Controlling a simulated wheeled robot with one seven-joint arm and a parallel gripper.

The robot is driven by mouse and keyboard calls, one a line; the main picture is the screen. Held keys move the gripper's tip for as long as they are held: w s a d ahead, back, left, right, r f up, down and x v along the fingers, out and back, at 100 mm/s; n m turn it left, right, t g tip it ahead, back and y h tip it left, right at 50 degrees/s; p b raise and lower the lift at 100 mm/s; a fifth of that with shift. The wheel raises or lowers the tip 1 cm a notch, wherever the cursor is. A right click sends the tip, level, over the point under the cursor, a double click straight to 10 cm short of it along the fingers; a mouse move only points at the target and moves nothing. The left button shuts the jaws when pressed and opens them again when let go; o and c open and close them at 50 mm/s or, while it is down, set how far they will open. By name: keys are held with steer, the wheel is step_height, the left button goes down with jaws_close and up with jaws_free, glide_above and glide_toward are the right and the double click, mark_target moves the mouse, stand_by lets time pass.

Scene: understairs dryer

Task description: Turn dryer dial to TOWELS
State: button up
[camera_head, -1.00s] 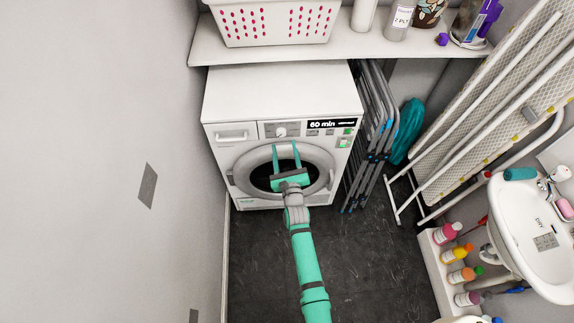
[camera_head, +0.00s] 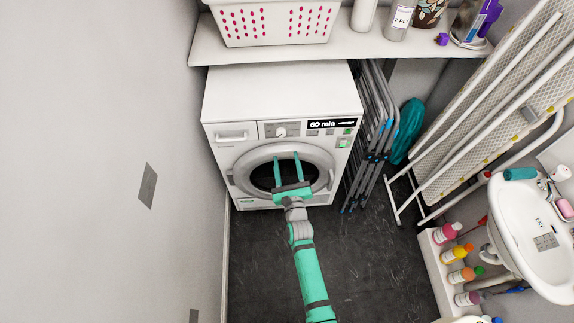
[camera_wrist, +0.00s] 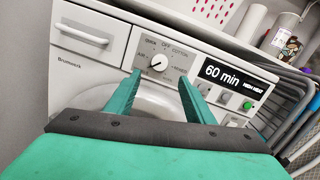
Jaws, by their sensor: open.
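The white dryer (camera_head: 240,95) stands under a shelf, its round door (camera_head: 240,165) shut. The dial (camera_head: 282,132) is a small white knob on the control panel, left of the display (camera_head: 331,124), which reads "60 min". My gripper (camera_head: 287,156) is open and empty, in front of the door and below the dial. In the wrist view my gripper (camera_wrist: 160,80) has its fingers apart, not touching the dial.
A drawer handle (camera_head: 232,135) is left of the dial. Buttons (camera_head: 346,142) sit at the panel's right. A folded rack (camera_head: 373,140) stands right of the dryer. The shelf (camera_head: 290,52) overhangs behind with a basket (camera_head: 275,22). The floor in front is clear.

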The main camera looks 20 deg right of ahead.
steer(key=shift+s+a+f, duration=0.1)
steer(key=shift+s, duration=0.5)
stand_by(0.3)
